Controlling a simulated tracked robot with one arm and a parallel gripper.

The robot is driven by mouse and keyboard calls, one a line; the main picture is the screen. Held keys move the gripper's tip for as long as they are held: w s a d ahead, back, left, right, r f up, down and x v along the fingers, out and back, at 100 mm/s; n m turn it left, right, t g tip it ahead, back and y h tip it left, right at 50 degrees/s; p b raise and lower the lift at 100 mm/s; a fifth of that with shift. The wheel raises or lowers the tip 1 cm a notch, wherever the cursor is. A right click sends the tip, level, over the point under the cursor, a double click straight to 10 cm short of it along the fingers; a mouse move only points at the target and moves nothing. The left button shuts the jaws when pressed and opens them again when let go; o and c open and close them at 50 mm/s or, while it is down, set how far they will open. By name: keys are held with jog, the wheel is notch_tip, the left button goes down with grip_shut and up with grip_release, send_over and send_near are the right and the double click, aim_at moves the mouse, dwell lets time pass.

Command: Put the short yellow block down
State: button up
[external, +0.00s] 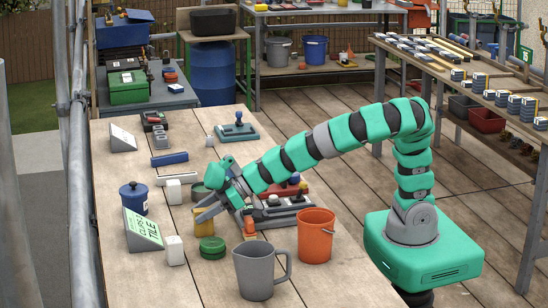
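My gripper (222,212) reaches low over the wooden workbench (205,285), pointing down and to the left, with grey fingers. The gap between the fingertips is too small and cluttered to judge.
A green round tin (212,248), a grey jug (258,272) and an orange bucket (315,236) stand in front of the gripper. White blocks (174,250), a blue pot (134,197) and a sign (143,229) are to the left. The bench's front left is clear.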

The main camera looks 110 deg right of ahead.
jog(key=shift+r, duration=0.2)
jog(key=p+v, duration=0.2)
jog(key=v, duration=1)
jog(key=shift+p, duration=0.3)
jog(key=shift+f, duration=0.1)
notch_tip(320, 180, up, 22)
jog(key=w+t+h, duration=0.2)
jog(key=t, duration=0.1)
jog(key=s+d+r+y, duration=0.1)
jog(key=s+r, duration=0.4)
jog(key=r, duration=0.5)
jog(key=s+d+r+y, duration=0.1)
jog(key=s+r, duration=0.4)
jog(key=r, duration=0.4)
jog(key=shift+r, duration=0.4)
